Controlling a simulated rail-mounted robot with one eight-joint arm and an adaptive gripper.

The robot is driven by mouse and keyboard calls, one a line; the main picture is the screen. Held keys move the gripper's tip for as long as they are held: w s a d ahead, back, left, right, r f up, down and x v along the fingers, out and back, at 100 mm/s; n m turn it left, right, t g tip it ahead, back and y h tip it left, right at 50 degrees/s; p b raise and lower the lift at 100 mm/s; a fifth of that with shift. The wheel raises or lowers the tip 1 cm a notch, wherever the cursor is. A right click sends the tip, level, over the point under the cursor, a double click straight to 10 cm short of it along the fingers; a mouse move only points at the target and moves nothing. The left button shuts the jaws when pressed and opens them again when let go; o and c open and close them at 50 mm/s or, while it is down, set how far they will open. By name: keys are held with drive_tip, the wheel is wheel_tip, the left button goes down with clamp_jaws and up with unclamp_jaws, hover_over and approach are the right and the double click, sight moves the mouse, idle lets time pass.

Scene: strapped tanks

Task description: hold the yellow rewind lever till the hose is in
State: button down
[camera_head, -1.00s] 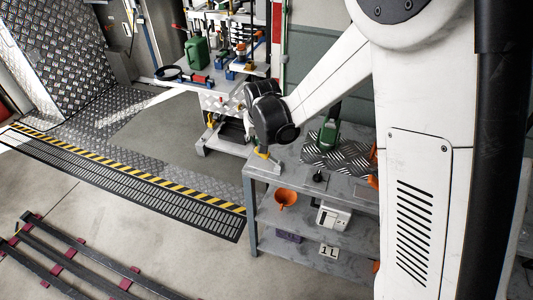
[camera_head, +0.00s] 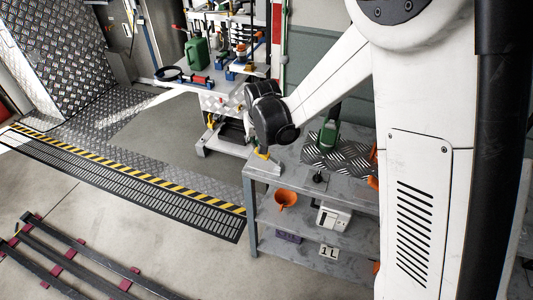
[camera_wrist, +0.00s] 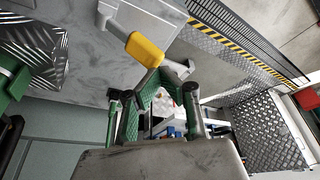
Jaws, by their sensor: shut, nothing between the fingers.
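The yellow lever grip (camera_wrist: 145,49) sits on a grey arm in the upper middle of the wrist view. In the head view a small yellow part (camera_head: 262,154), likely the same lever, shows at the bench's near left corner, just under my dark wrist. My gripper (camera_wrist: 163,78) is in the middle of the wrist view, its fingers close below the yellow grip. It is shut with nothing held. I cannot tell whether a finger touches the lever. In the head view my wrist hides the fingers. I cannot make out the hose for sure.
The grey bench (camera_head: 283,165) carries a ribbed metal plate (camera_head: 322,158) with a green part on it. An orange funnel (camera_head: 286,199) and a white unit (camera_head: 333,217) are on the shelf below. A cart with a green can (camera_head: 196,52) stands behind. The floor at left is partly clear.

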sight(256, 151)
drive_tip(key=shift+f, duration=0.15)
drive_tip(key=shift+b+x, duration=0.7)
drive_tip(key=shift+x, duration=0.05)
drive_tip(key=shift+f+b, duration=1.45)
drive_tip(key=shift+f, duration=0.3)
drive_tip(key=shift+r, duration=0.1)
drive_tip(key=shift+s+d+r+p, duration=0.15)
drive_tip(key=shift+r+p, duration=0.7)
drive_tip(key=shift+r, duration=0.8)
drive_tip(key=shift+s+a+r+p, duration=0.15)
drive_tip(key=shift+r+p, duration=0.75)
drive_tip(key=shift+r, duration=0.7)
drive_tip(key=shift+s+d+r+p, duration=0.15)
drive_tip(key=shift+r+p, duration=0.7)
drive_tip(key=shift+r, duration=0.8)
